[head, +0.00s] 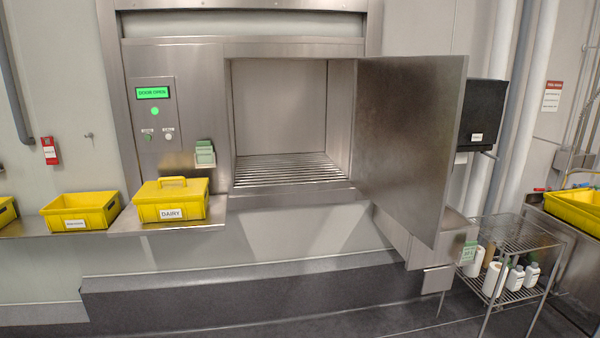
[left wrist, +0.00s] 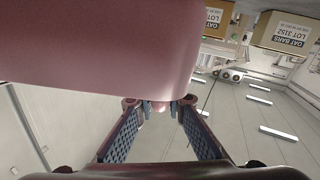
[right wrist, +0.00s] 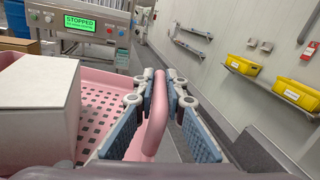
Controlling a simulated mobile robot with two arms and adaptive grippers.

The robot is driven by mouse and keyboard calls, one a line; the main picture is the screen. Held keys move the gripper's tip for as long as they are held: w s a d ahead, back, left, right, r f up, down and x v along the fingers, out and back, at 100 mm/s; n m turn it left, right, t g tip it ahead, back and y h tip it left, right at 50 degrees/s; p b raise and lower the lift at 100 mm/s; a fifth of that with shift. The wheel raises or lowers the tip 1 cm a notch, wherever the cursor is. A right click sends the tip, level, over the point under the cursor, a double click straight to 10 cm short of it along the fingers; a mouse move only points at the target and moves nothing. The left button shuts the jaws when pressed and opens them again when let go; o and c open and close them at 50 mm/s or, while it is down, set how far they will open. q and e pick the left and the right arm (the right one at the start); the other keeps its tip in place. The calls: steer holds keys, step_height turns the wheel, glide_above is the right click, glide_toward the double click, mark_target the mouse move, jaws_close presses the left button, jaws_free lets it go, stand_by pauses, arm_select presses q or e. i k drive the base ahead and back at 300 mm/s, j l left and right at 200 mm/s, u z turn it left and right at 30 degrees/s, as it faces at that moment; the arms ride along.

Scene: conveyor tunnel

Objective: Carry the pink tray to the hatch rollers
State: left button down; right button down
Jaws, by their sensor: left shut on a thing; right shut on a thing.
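The pink tray (right wrist: 105,85) shows in the right wrist view, with a perforated base and a plain white box (right wrist: 38,115) in it. My right gripper (right wrist: 155,95) is shut on the tray's upright pink handle. In the left wrist view the tray's pink wall (left wrist: 100,45) fills the upper left. My left gripper (left wrist: 160,106) is shut on a pink part of the tray, mostly hidden by the fingers. The hatch rollers (head: 288,169) lie inside the open steel hatch in the head view. Neither gripper nor the tray shows in the head view.
The hatch door (head: 408,145) is swung open to the right; the panel (head: 153,93) reads DOOR OPEN. The rollers are clear. A yellow DAIRY box (head: 171,200) stands on the ledge left of the hatch. A wire rack (head: 508,240) with bottles stands at right.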

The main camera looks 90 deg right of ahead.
mark_target(288, 170)
steer(key=z, duration=2.4)
steer(key=i+z, duration=0.3)
steer(key=i+j+z, duration=0.3)
steer(key=i+j, duration=0.25)
steer(key=i, duration=0.25)
steer(key=i+j, duration=0.25)
steer(key=i, duration=0.25)
